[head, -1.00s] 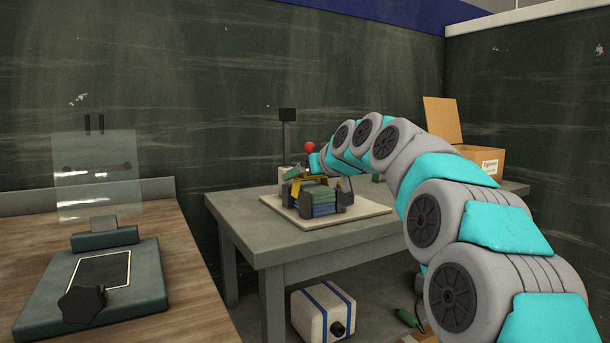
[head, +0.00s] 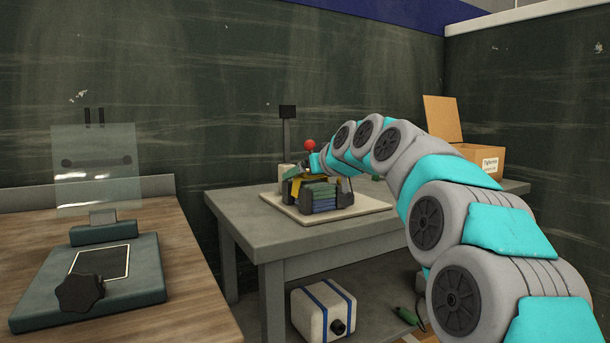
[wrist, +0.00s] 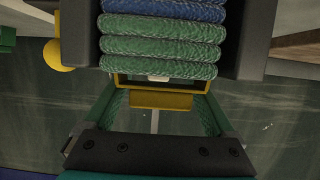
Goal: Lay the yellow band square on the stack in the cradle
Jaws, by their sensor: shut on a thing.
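The stack (head: 325,203) is several folded blue and green layers, held between the dark posts of the cradle (head: 341,200) on a pale board. It fills the top of the wrist view (wrist: 162,38). My gripper (wrist: 160,97) is shut on the yellow band (wrist: 160,100), which spans between its green fingers, close to the stack's green end. In the head view, yellow parts of the band (head: 296,186) show at the stack's top, low and close to it. Whether the band touches the stack or lies square, I cannot tell; my arm hides part of it.
The pale board (head: 375,207) lies on a grey table (head: 240,215). A red ball (head: 310,146) and a dark post (head: 288,130) stand behind the cradle. An open cardboard box (head: 480,158) is at right. A wooden bench (head: 190,275) with a clear-plated fixture is at left.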

